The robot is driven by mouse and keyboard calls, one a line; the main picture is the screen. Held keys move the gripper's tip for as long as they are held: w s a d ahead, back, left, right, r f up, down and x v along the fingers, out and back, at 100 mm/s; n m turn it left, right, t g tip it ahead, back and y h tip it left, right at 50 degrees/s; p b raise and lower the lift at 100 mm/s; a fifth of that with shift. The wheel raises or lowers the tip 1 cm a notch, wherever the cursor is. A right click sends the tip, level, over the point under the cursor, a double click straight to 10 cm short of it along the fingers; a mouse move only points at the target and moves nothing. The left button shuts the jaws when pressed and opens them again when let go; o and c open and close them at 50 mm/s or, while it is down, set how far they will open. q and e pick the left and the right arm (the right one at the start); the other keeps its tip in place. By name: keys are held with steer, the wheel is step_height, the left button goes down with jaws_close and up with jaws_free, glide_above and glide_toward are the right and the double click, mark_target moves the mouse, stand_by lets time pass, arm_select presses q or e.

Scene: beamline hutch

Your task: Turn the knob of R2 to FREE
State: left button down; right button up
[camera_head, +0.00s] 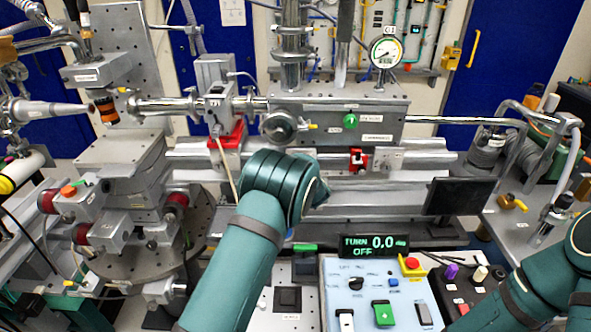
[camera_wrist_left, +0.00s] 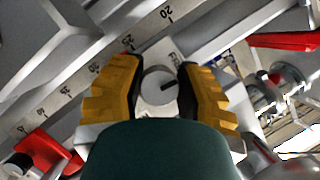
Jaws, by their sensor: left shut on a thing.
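The round grey knob (camera_wrist_left: 155,88) sits between my left gripper's yellow fingers in the left wrist view. A dark pointer mark on it points to the right of the picture. A small label beginning with F (camera_wrist_left: 177,60) lies just beyond the knob, partly hidden by the right finger. No R2 label is readable there. My left gripper (camera_wrist_left: 160,72) is shut on the knob, with a fingertip on each side. In the head view my left arm's wrist hides the gripper and the knob. My right arm shows at the lower right, its gripper out of view.
A ruler scale (camera_wrist_left: 95,66) runs along the rail beside the knob. Red parts lie at lower left (camera_wrist_left: 45,152) and upper right (camera_wrist_left: 285,40). In the head view, a red clamp (camera_head: 358,159), dark screen (camera_head: 458,196) and control panel (camera_head: 360,272) stand right of my left arm.

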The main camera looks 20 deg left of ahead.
arm_select(q)
steer(key=shift+r, duration=0.1)
steer(key=c, duration=0.6)
jaws_free()
steer(key=shift+w, duration=0.1)
steer(key=shift+f, duration=0.2)
